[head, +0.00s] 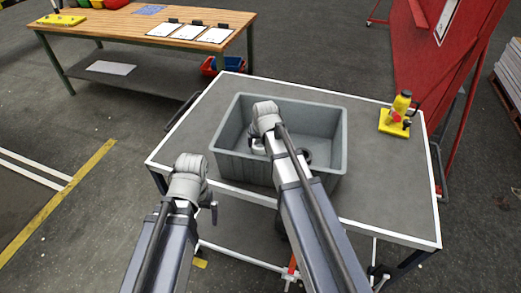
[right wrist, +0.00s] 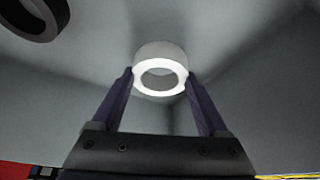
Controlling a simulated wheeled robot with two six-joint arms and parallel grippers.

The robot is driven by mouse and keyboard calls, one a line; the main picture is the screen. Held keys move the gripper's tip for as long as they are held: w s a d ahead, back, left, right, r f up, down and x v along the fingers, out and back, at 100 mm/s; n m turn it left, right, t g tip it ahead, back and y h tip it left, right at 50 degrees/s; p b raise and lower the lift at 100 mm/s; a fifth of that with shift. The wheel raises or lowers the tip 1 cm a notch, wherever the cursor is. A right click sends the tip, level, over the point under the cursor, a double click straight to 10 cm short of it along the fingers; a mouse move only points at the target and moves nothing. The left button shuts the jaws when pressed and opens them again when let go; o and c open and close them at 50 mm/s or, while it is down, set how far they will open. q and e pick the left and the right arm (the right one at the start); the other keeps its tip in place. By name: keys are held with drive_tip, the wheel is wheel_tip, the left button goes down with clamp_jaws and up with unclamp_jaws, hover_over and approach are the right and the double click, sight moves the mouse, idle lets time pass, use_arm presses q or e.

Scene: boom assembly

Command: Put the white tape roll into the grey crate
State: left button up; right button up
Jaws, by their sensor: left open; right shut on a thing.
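The white tape roll (right wrist: 160,68) is between the two fingertips of my right gripper (right wrist: 161,82), which is shut on it. The grey crate (head: 335,135) stands on the cart, and its grey walls and floor surround the roll in the right wrist view. In the head view my right arm reaches over the crate's front wall and mostly hides this gripper and the roll. I cannot tell whether the roll touches the crate floor. My left gripper (head: 212,209) is open and empty, low in front of the crate's left side; its fingers are mostly hidden.
A black ring (head: 305,156) lies in the crate and shows in the right wrist view (right wrist: 36,14). A yellow and red device (head: 397,117) stands on the cart (head: 385,190) to the right. A wooden workbench (head: 125,27) is behind left, a red panel (head: 440,70) behind right.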

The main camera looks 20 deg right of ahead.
use_arm(q)
drive_tip(key=shift+f+b, duration=0.6)
drive_tip(key=shift+f, duration=0.45)
use_arm(e)
drive_tip(key=shift+f, duration=1.1)
use_arm(q)
drive_tip(key=shift+f, duration=0.15)
use_arm(e)
drive_tip(key=shift+f, duration=0.1)
drive_tip(key=shift+f, duration=0.15)
drive_tip(key=o, duration=1.3)
use_arm(q)
wheel_tip(320, 180, up, 11)
drive_tip(key=p, duration=1.1)
drive_tip(key=shift+r, duration=0.2)
use_arm(e)
drive_tip(key=v, duration=1.2)
drive_tip(key=shift+r, duration=0.35)
drive_tip(key=shift+f, duration=0.1)
